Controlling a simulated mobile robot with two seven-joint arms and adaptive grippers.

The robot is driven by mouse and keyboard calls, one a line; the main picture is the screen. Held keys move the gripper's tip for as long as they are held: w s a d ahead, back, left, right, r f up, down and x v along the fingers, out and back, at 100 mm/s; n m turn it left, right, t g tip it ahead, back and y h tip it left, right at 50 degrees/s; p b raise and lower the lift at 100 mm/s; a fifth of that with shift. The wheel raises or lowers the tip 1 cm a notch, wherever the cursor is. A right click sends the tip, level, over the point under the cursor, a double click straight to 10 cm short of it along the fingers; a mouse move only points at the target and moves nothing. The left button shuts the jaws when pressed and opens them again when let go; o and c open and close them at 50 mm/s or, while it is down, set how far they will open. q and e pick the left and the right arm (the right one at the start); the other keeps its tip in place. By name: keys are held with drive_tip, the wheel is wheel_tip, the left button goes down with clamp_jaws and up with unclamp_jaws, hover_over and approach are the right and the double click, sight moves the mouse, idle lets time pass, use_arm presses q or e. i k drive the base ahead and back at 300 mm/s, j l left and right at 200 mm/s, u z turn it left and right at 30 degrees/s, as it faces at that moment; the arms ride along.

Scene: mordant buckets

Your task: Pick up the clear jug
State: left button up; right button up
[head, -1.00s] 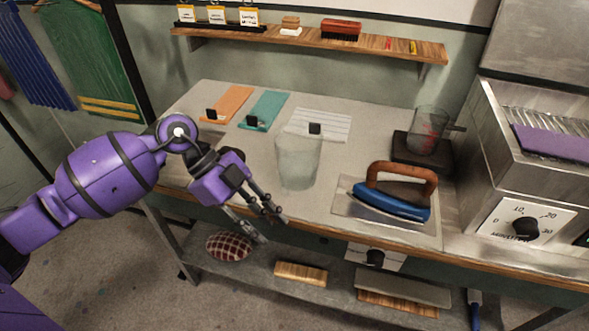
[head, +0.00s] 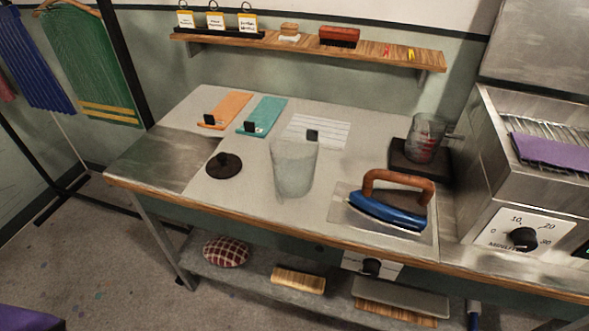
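A clear jug (head: 427,136) with red markings and a side handle stands upright at the right of the table. It rests on a dark square block (head: 420,158), close to the metal basin. A larger clear, frosted tumbler-like vessel (head: 294,168) stands upright in the middle of the table, with no handle that I can see. Neither of my grippers is in view, and nothing touches the jug.
A blue iron (head: 387,211) with a brown handle sits on a plate in front of the jug. The metal basin (head: 492,158) rises at the right. A dark round knobbed disc (head: 224,165) lies left of the frosted vessel. A shelf (head: 375,50) runs above. The table's left end is clear.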

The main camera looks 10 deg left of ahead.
sight(293, 151)
drive_tip(key=l+u, duration=0.1)
drive_tip(key=l, duration=0.3)
drive_tip(key=k+l+u, duration=0.15)
drive_tip(key=l, duration=0.25)
drive_tip(key=l+u, duration=0.1)
drive_tip(key=l, duration=0.3)
drive_tip(key=k+l+u, duration=0.1)
drive_tip(key=l, duration=0.3)
drive_tip(key=k+l+u, duration=0.15)
drive_tip(key=l, duration=0.25)
